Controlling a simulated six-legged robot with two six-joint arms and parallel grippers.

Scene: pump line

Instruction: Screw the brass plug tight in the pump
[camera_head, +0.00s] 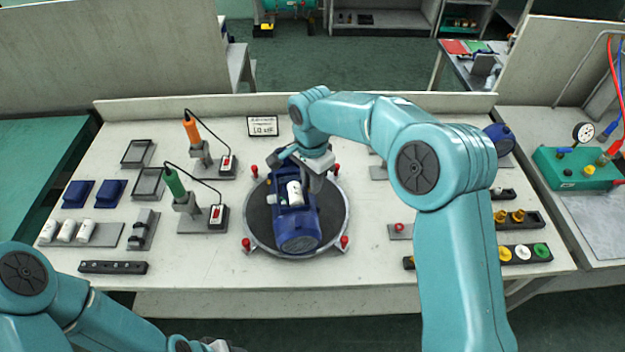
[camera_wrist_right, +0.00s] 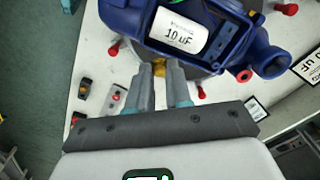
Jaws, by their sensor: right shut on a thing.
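The blue pump (camera_head: 299,238) lies on the round turntable, with a white capacitor (camera_head: 294,192) in its open box. The pump also shows at the top of the right wrist view (camera_wrist_right: 122,18), with the capacitor marked 10 uF (camera_wrist_right: 180,27). My right gripper (camera_head: 317,183) is at the pump's right side. In the right wrist view its fingers (camera_wrist_right: 166,72) are closed on the brass plug (camera_wrist_right: 159,66), against the pump's side. The plug is mostly hidden by the fingers, so its seating cannot be told. My left gripper (camera_head: 218,346) is only partly in view at the bottom edge.
The grey turntable (camera_head: 340,214) has red-knobbed clamps around it. Orange (camera_head: 191,130) and green (camera_head: 174,183) screwdrivers stand on the left, with trays and white capacitors (camera_head: 67,231). Brass fittings (camera_head: 517,216) and coloured caps (camera_head: 540,250) sit in holders on the right.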

